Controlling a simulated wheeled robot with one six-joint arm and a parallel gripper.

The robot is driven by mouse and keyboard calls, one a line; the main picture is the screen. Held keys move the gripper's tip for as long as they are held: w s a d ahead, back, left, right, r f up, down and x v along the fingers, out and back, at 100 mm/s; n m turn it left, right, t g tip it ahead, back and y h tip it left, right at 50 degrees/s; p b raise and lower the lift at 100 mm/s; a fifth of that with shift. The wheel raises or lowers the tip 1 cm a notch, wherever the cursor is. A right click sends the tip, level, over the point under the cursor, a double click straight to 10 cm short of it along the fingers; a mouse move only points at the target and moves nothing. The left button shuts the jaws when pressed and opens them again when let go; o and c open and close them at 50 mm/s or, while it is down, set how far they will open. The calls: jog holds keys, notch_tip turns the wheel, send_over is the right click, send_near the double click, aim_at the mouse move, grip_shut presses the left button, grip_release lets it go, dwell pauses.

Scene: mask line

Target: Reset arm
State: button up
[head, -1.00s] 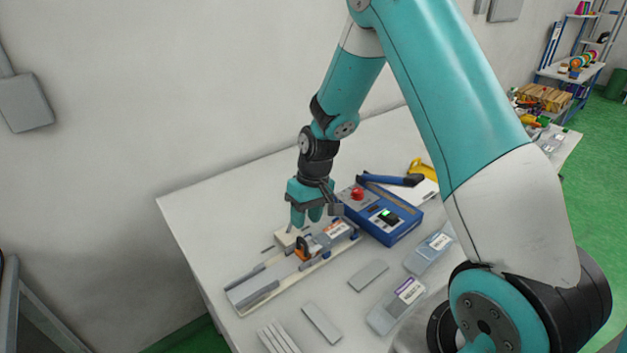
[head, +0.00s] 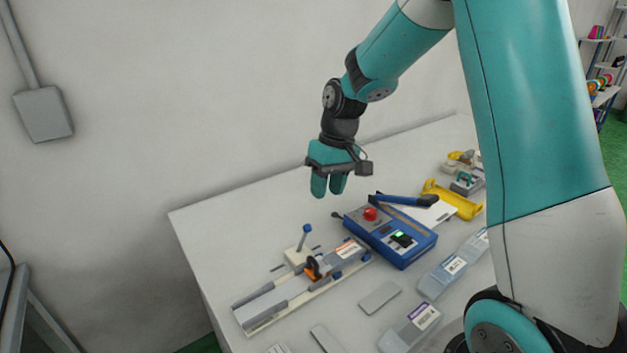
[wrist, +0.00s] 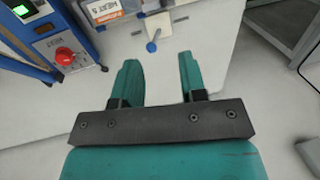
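My gripper (head: 328,190) is teal with a dark bracket and hangs in the air above the white table (head: 225,232). It is clear of everything below it. In the wrist view, the two teal fingers of my gripper (wrist: 159,62) stand apart with nothing between them. A blue-knobbed lever (head: 304,238) stands on a pale block of the grey rail fixture (head: 268,305), below the gripper. The lever's blue knob also shows in the wrist view (wrist: 151,47), beyond the fingertips.
A blue box (head: 402,258) with a red button and a green-lit display is right of the fixture. Labelled grey cases (head: 410,327) and flat grey plates (head: 380,297) lie in front. A yellow tool (head: 455,204) lies behind. The table's back left is clear.

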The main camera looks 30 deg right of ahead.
jog(key=s+a+r+n, duration=0.3)
jog(key=s+a+r, duration=0.3)
jog(key=s+a, duration=0.4)
jog(key=s+a+r+n+y, duration=0.2)
jog(key=s+a, duration=0.6)
jog(key=s, duration=0.5)
jog(key=shift+s+a+r+n, duration=0.25)
jog(key=shift+s+n, duration=0.1)
jog(key=shift+n, duration=0.25)
jog(key=shift+d, duration=0.1)
